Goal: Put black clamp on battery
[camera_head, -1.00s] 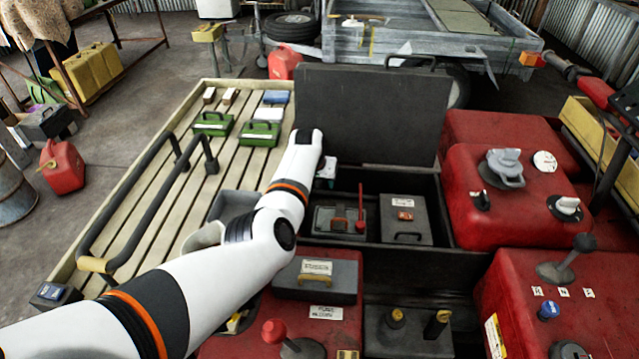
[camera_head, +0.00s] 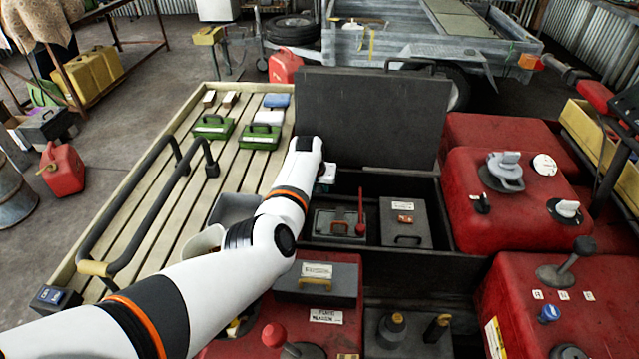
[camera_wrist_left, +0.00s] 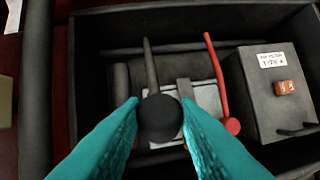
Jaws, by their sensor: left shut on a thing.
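The black clamp (camera_wrist_left: 160,118), with a round dark knob and a long dark arm, is between the teal fingertips of my left gripper (camera_wrist_left: 160,108). The gripper is shut on it. The battery (camera_wrist_left: 203,98), a pale grey-topped block, lies just beyond and below the clamp; it also shows in the head view (camera_head: 335,226). A red clamp (camera_wrist_left: 219,85) stands at the battery's right side, also seen in the head view (camera_head: 361,218). I cannot tell whether the black clamp touches the battery. In the head view my left forearm and wrist hide most of the gripper. My right gripper is not in view.
The battery lies in an open black box with a raised lid (camera_head: 370,116). A dark grey labelled case (camera_head: 405,222) stands right of the battery. Red bodywork (camera_head: 505,195) lies to the right; a slatted wooden rack (camera_head: 165,215) is at left.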

